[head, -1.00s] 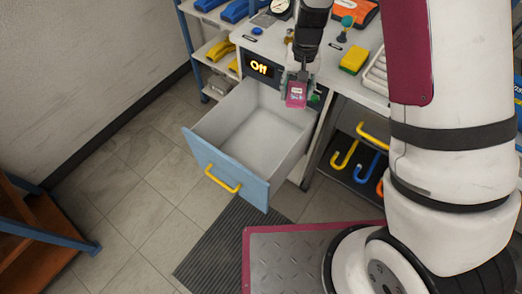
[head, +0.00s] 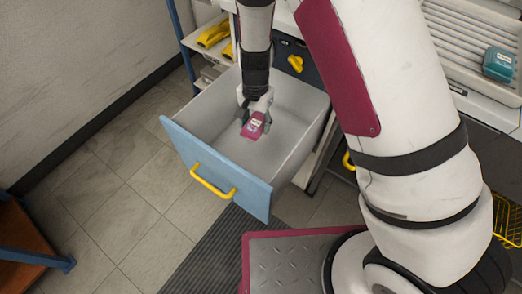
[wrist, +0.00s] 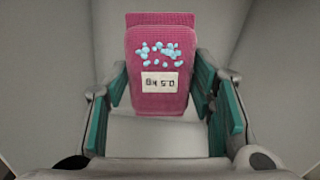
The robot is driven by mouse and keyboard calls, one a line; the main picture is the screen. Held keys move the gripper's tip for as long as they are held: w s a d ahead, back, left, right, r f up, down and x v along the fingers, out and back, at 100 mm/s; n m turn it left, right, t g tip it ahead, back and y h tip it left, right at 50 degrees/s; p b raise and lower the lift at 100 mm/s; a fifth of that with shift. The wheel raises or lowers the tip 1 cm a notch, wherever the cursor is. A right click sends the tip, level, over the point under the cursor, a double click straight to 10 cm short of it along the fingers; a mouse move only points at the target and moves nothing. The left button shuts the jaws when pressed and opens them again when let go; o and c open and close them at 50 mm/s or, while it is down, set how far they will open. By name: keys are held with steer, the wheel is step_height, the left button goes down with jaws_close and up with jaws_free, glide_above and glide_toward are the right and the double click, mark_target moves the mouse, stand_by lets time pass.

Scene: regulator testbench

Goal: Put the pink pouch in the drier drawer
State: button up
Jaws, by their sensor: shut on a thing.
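The pink pouch (head: 253,126) is held in my gripper (head: 254,112), over the inside of the open drawer (head: 211,117). The drawer is grey-white inside with a light blue front and a yellow handle. Only pale drawer surfaces show around the pouch in the wrist view. The exact gap between pouch and drawer floor cannot be told.
A yellow knob (head: 295,64) is on the dark panel behind the drawer. A shelf with yellow items (head: 214,34) stands at the back left. A teal pouch-like item (head: 498,64) lies on the rack at right. An orange-brown shelf (head: 22,235) is at lower left.

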steer(key=m+b, duration=0.2)
steer(key=b, duration=0.4)
glide_toward(247, 164)
step_height(247, 164, down, 6)
steer(key=b, duration=0.4)
steer(key=shift+a+f, duration=0.15)
steer(key=shift+f, duration=0.1)
steer(key=shift+f, duration=0.1)
steer(key=o, duration=1.6)
steer(key=shift+o, duration=0.2)
step_height(247, 164, up, 12)
steer(key=p, duration=0.5)
